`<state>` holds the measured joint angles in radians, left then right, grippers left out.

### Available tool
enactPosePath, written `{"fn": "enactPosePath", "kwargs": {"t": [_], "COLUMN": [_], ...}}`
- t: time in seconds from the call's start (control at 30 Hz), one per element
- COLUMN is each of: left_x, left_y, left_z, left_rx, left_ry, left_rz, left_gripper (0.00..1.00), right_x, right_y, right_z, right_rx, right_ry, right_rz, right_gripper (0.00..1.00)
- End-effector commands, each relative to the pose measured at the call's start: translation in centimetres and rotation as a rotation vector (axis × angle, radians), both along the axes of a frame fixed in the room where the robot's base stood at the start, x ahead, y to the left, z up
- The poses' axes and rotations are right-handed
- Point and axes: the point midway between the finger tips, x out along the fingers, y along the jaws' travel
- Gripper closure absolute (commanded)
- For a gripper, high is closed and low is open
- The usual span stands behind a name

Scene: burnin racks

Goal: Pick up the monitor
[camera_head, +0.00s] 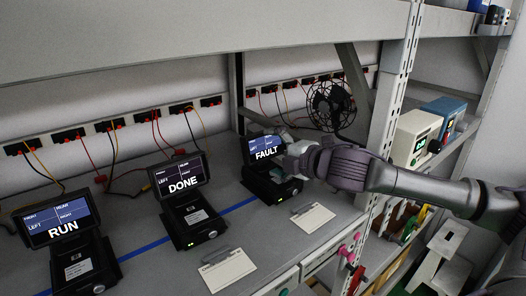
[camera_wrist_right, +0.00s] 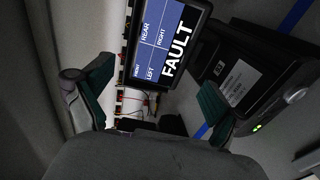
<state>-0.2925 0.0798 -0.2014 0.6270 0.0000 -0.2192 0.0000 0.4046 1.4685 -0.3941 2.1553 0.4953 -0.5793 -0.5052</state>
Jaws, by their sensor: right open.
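Three small black monitors stand on the grey shelf, with screens reading RUN (camera_head: 60,222), DONE (camera_head: 182,175) and FAULT (camera_head: 264,150). My right gripper (camera_head: 289,164) is at the right side of the FAULT monitor and partly covers its base in the head view. In the right wrist view the FAULT screen (camera_wrist_right: 158,48) lies ahead, with its black base to the right. The fingers of my right gripper (camera_wrist_right: 148,102) are spread wide with nothing between the tips. I cannot tell whether a finger touches the monitor. My left gripper is out of view.
Wall sockets with red, yellow and black cables (camera_head: 113,125) run behind the monitors. A black fan (camera_head: 331,106) stands behind my right gripper. A perforated rack post (camera_head: 393,95) rises close to my right arm. White cards (camera_head: 313,217) lie at the front edge.

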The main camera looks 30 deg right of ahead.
Motion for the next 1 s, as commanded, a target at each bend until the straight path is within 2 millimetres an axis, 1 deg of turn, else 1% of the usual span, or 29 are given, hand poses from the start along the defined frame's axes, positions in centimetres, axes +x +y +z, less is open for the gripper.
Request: {"fn": "enactPosePath", "kwargs": {"t": [0.13,0.23,0.4,0.5,0.73,0.97,1.0], "left_x": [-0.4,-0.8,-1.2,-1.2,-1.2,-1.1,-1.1], "left_y": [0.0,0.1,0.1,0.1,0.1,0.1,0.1], "left_z": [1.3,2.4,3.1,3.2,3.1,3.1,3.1], "left_rx": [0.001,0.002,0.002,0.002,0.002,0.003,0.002], "left_ry": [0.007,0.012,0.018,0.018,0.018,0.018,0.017], "left_rz": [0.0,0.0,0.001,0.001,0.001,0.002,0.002], "left_gripper": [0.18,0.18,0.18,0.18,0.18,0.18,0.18], "right_x": [1.2,2.5,4.5,4.9,5.0,5.0,5.0], "right_y": [0.1,0.2,0.4,0.5,0.5,0.5,0.5], "right_z": [0.3,0.2,-0.6,-0.9,-1.0,-1.0,-1.0], "right_rx": [0.007,0.008,0.004,0.001,-0.001,0.0,0.0], "right_ry": [-0.001,-0.001,-0.001,-0.001,0.0,0.0,0.0], "right_rz": [0.0,-0.001,0.0,0.0,0.001,0.001,0.001], "right_gripper": [0.05,0.05,0.05,0.05,0.05,0.44,0.5]}}
